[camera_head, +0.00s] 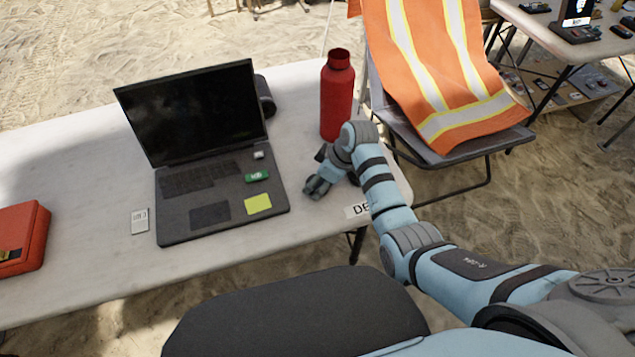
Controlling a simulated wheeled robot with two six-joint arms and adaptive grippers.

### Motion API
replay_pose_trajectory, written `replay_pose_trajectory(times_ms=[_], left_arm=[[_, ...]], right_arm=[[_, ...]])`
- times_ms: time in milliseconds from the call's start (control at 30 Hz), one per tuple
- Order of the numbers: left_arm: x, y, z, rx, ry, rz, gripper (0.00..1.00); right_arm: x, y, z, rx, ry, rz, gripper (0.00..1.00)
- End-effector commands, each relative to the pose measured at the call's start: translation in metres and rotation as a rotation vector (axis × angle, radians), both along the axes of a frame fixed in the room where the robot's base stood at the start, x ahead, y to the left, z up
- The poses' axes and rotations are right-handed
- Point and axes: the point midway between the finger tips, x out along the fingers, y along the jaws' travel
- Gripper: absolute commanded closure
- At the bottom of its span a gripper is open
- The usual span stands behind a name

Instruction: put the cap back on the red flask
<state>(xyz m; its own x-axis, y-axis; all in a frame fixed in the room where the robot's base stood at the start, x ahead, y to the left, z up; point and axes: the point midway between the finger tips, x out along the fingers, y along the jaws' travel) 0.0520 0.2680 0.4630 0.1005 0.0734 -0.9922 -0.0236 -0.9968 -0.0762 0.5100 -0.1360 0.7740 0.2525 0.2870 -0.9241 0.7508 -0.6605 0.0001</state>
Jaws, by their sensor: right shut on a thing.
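The red flask (337,98) stands upright near the far right edge of the white table, its narrow neck bare with no cap on it. My right gripper (314,190) is low over the table in front of the flask, pointing left and apart from it. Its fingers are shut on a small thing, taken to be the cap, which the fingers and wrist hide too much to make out. My left gripper is out of view.
An open black laptop (180,228) with a green stick and a yellow note on it is left of my gripper. A red case (22,238) lies at the far left. A chair with an orange vest (430,60) stands beyond the table's right end.

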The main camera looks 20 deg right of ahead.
Motion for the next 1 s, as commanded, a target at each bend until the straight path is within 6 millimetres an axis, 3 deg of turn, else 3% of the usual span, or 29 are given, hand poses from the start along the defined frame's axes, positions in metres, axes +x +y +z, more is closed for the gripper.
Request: replay_pose_trajectory(times_ms=[267, 467, 567, 800, 1000], left_arm=[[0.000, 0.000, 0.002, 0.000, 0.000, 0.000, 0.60], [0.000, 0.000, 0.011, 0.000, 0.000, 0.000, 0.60], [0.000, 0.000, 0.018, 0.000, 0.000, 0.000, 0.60], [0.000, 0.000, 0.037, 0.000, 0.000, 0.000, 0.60], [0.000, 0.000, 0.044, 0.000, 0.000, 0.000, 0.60]], right_arm=[[0.000, 0.000, 0.005, 0.000, 0.000, 0.000, 0.60], [0.001, 0.000, 0.030, 0.000, -0.003, -0.001, 0.60], [0.001, 0.000, 0.053, 0.000, -0.003, 0.000, 0.60], [0.001, 0.000, 0.130, 0.001, -0.005, 0.001, 0.60], [0.001, 0.000, 0.178, 0.001, -0.004, 0.001, 0.60]])
